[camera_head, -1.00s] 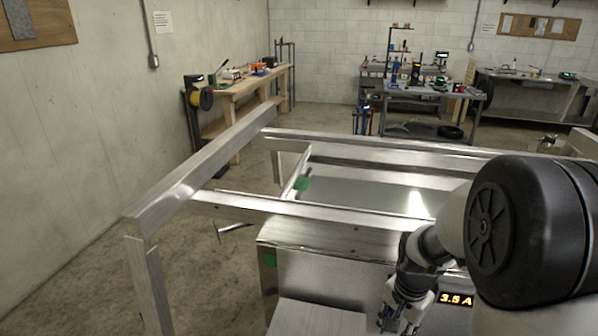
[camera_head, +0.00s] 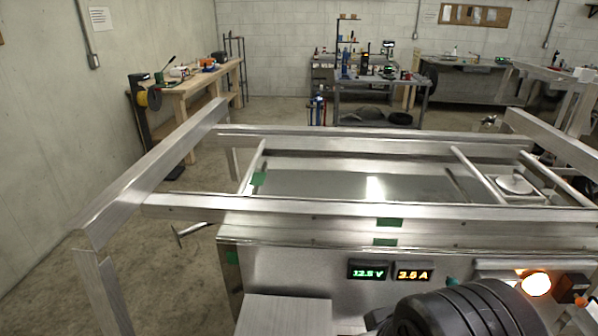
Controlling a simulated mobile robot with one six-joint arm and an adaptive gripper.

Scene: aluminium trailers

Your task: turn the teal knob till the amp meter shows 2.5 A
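The amp meter (camera_head: 413,275) is a small black display with amber digits on the front of the aluminium trailer. Its digits are small and blurred; the last letter is A, but I cannot be sure of the number. A small teal piece (camera_head: 452,281) shows just above my dark arm link at the lower right. It may be the teal knob, but most of it is hidden. My gripper is out of sight; only a black rounded part of my arm shows at the bottom.
A green volt meter (camera_head: 368,270) sits left of the amp meter. A glowing orange lamp (camera_head: 535,283) and a dark box (camera_head: 572,288) are at the right. A flat metal surface (camera_head: 283,314) juts out at lower left. Trailer rails (camera_head: 330,207) cross above the panel.

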